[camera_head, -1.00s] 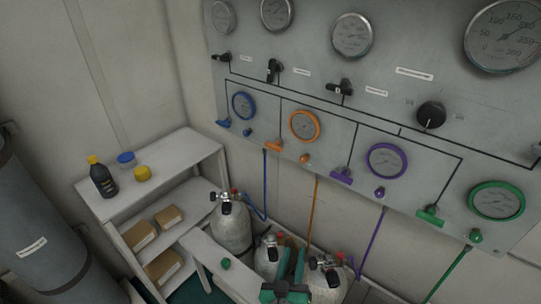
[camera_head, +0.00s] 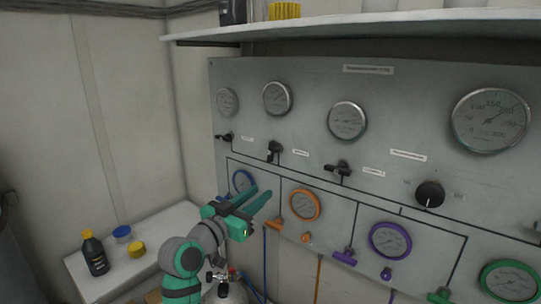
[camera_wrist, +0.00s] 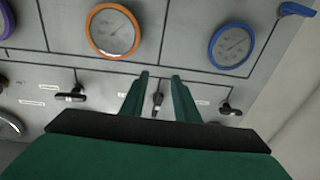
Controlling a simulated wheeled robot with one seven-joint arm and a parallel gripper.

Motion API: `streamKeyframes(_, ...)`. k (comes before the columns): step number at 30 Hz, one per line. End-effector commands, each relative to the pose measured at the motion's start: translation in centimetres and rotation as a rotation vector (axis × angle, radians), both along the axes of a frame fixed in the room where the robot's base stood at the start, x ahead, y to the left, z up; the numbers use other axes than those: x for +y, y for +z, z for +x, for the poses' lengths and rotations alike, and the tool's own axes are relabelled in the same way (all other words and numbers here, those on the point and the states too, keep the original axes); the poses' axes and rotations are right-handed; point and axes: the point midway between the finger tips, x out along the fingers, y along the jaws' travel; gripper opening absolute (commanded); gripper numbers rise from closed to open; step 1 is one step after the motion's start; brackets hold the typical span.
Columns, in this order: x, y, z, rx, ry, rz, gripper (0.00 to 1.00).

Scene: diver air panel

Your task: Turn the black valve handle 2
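Three black valve handles sit in a row on the grey panel, and their small labels are too blurred to read. The middle black handle (camera_head: 274,150) points roughly up and down. It also shows in the wrist view (camera_wrist: 157,100), in the gap between my fingers and beyond them. The left handle (camera_head: 224,137) and right handle (camera_head: 338,168) lie more sideways. My gripper (camera_head: 262,191) has green fingers spread apart with nothing between them. It is in front of the panel, below the middle handle and beside the blue-rimmed gauge (camera_head: 243,181). I see no contact with the handle.
An orange-rimmed gauge (camera_head: 304,204) and orange lever (camera_head: 274,225) are close right of my gripper. A black knob (camera_head: 430,194) is farther right. A shelf (camera_head: 400,24) overhangs the panel. A white table (camera_head: 75,270) with a black bottle (camera_head: 95,255) stands left.

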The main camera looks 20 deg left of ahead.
Motion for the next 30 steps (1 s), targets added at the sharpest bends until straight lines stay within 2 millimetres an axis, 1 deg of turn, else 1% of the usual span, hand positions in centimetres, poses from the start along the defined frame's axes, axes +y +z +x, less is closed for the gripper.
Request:
streamKeyframes(1,0.8,2.3,-0.3,-0.006,-0.010,0.038,0.28)
streamKeyframes(3,1.3,4.6,-0.7,-0.003,-0.027,0.080,0.28)
streamKeyframes(6,1.9,7.0,-1.2,0.001,-0.046,0.127,0.28)
streamKeyframes(9,2.2,8.7,-1.7,0.006,-0.058,0.163,0.28)
streamKeyframes(13,2.3,9.6,-1.9,0.009,-0.066,0.182,0.28)
streamKeyframes(17,1.9,9.7,-1.0,0.011,-0.069,0.185,0.28)
streamKeyframes(30,-0.6,9.6,5.9,0.011,-0.067,0.184,0.28)
